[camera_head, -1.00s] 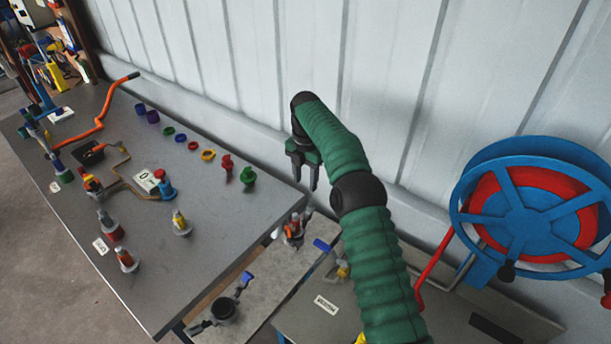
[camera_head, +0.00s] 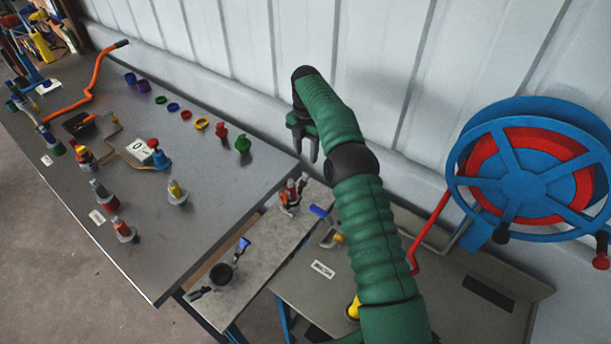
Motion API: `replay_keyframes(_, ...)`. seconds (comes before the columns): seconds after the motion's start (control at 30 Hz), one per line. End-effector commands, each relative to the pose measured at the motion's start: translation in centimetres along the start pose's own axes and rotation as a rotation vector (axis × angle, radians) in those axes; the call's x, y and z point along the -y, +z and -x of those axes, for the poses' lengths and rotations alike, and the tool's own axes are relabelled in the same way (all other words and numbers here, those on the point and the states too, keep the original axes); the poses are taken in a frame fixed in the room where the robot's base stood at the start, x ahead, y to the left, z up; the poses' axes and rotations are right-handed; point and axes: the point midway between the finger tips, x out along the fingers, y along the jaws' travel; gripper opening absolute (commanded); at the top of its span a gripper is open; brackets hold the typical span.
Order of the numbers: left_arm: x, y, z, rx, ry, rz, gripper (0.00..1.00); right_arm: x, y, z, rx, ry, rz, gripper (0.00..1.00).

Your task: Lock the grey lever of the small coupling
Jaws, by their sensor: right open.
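A black round coupling (camera_head: 221,274) sits on the low grey bench. A blue-ended lever sticks out at its upper right, and a dark grey lever (camera_head: 200,292) at its lower left. I cannot tell whether the levers are locked. A smaller red and orange fitting (camera_head: 290,196) stands farther back on the same bench; its lever is too small to make out. My right gripper (camera_head: 306,151) is open and empty, fingers pointing down, in the air near the far right corner of the big table. It appears above and right of both fittings in the picture, touching neither.
The big grey table (camera_head: 240,185) at left carries several small fittings, coloured rings and an orange pipe (camera_head: 93,80). A blue and red wheel (camera_head: 530,185) stands at right, above another grey bench (camera_head: 440,285). A ribbed wall runs behind.

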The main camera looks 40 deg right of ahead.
Motion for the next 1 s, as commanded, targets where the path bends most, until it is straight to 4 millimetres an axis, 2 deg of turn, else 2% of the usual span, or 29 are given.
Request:
replay_keyframes(0.2, 0.0, -0.1, 0.5, -0.001, 0.0, 0.0, 0.0, 0.1, -0.1, -5.7, -0.002, -0.003, 0.0, 0.44)
replay_keyframes(0.4, 0.0, -0.3, 1.1, -0.001, 0.0, 0.0, 0.0, 0.1, 0.0, -9.6, 0.0, -0.001, 0.0, 0.44)
replay_keyframes(0.57, 0.0, -0.3, 1.2, -0.001, 0.0, 0.0, 0.0, 0.0, 0.0, -10.8, 0.002, 0.001, 0.0, 0.44)
replay_keyframes(0.8, 0.0, -0.3, 1.2, -0.001, 0.0, 0.0, 0.0, 0.0, 0.0, -10.9, 0.002, 0.001, 0.0, 0.42)
replay_keyframes(1.0, 0.0, -0.3, 1.2, -0.001, 0.0, 0.0, 0.0, 0.0, 0.0, -10.9, 0.002, 0.001, 0.0, 0.16)
